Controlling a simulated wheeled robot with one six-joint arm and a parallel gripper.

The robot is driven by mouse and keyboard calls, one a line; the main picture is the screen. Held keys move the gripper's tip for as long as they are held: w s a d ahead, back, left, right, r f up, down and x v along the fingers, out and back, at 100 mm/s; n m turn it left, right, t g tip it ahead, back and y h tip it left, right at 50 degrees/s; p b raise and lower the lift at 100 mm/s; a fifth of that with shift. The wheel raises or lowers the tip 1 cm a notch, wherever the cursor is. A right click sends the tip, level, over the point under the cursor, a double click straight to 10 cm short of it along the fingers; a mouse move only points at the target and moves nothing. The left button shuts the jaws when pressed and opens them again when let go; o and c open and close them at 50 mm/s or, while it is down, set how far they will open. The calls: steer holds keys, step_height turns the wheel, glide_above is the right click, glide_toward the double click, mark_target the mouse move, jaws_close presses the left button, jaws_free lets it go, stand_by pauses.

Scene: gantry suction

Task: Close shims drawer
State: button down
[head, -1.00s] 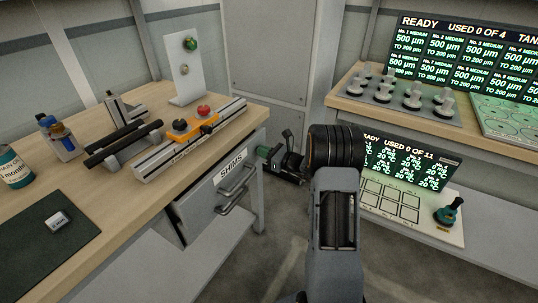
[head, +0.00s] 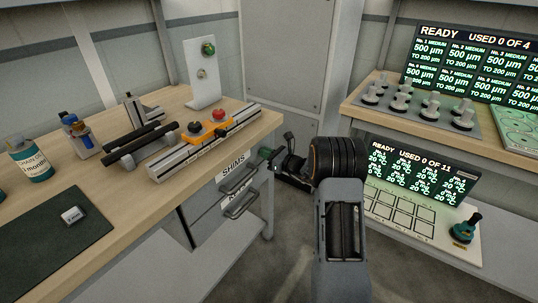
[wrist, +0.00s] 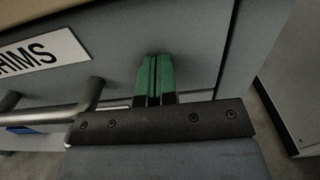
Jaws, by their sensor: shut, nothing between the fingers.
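The SHIMS drawer (head: 212,192) is the upper grey drawer under the wooden bench, with a white label and a bar handle. Its front sits about in line with the lower drawer; I cannot tell if it is fully flush. In the wrist view, the drawer front (wrist: 195,45) fills most of the picture, with the handle (wrist: 60,115) at left. My gripper (wrist: 154,80) is shut and empty, its green fingertips at or very near the front, right of the handle. In the head view, my gripper (head: 265,153) is at the drawer's right end, partly hidden.
A lower drawer (head: 205,228) with a partly hidden label lies below. The bench top (head: 120,207) carries a rail, bottles and a dark mat. A second bench (head: 355,107) with screens stands at right. Open floor lies between the benches.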

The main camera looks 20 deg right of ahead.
steer(key=shift+w+a+r, duration=0.1)
steer(key=shift+a+r, duration=0.05)
steer(key=shift+r, duration=0.1)
steer(key=p+v, duration=0.1)
steer(key=v, duration=1.3)
steer(key=shift+d+f, duration=0.2)
steer(key=shift+d, duration=0.05)
steer(key=s+a+f+n+g, duration=0.4)
steer(key=s+f+n+g, duration=0.1)
steer(key=s+a+r+n+g+h+p, duration=0.3)
steer(key=s+a+r+n+g+p, duration=0.4)
steer(key=s+n, duration=0.35)
steer(key=s+a+r+n+h+p, duration=0.1)
steer(key=r+n+p, duration=0.3)
steer(key=r, duration=0.4)
steer(key=s+a+r+n+h+p, duration=0.1)
steer(key=s+r+n+h+p, duration=0.3)
steer(key=r, duration=0.4)
steer(key=s+a+r+n+t+h+p, duration=0.1)
steer(key=s+a+r+n+h+p, duration=0.1)
steer(key=r+n+p, duration=0.3)
step_height(320, 180, up, 4)
steer(key=shift+s+r+h+p, duration=0.15)
steer(key=shift+s+h+p, duration=0.15)
steer(key=shift+s, duration=0.35)
